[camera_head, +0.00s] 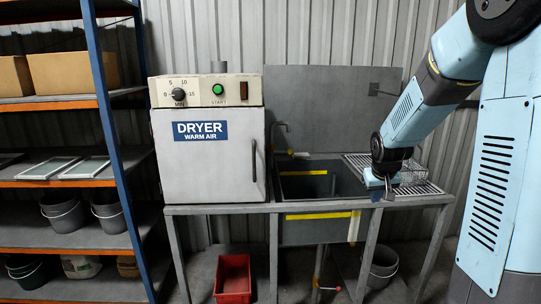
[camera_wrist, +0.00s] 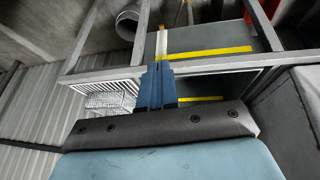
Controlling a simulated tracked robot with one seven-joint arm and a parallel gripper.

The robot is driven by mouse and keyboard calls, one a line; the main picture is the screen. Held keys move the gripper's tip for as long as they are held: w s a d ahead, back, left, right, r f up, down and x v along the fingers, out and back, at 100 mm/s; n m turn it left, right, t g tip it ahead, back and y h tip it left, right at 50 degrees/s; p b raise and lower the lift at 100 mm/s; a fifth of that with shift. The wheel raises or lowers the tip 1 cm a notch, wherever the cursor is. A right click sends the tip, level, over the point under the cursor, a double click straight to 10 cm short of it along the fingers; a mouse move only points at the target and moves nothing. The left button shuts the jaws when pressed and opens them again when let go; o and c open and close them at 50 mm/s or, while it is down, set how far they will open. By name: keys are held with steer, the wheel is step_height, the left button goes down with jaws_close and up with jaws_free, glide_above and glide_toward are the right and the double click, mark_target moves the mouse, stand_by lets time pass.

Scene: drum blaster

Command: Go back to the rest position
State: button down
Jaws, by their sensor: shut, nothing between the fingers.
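My gripper (camera_head: 381,194) hangs at the end of my pale blue arm, over the front right of the sink (camera_head: 318,183), near the left side of the drain rack (camera_head: 420,189). Its fingers are together with nothing between them. In the wrist view, the blue fingers (camera_wrist: 157,82) show closed at the centre, in front of the bench frame and the yellow-striped sink front. A wire basket (camera_head: 412,172) stands on the drain rack, just right of the gripper. It also shows in the wrist view (camera_wrist: 108,102).
The white dryer (camera_head: 206,151) stands on the bench at left, door shut. A tap (camera_head: 283,138) rises behind the sink. A red bin (camera_head: 233,276) and a grey bucket (camera_head: 381,267) are under the bench. Shelving with an upright blue post (camera_head: 104,98) stands at far left.

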steer(key=s+a+r, duration=0.3)
steer(key=s+r, duration=0.1)
steer(key=s, duration=0.5)
steer(key=s+a+r+y, duration=0.1)
steer(key=s+r, duration=0.4)
steer(key=s, duration=0.5)
steer(key=s+a+r, duration=0.4)
steer(key=s+r, duration=0.1)
steer(key=s, duration=0.5)
steer(key=shift+s+a+t, duration=0.15)
steer(key=shift+a+t, duration=0.2)
steer(key=shift+t, duration=0.05)
steer(key=c, duration=1.8)
jaws_free()
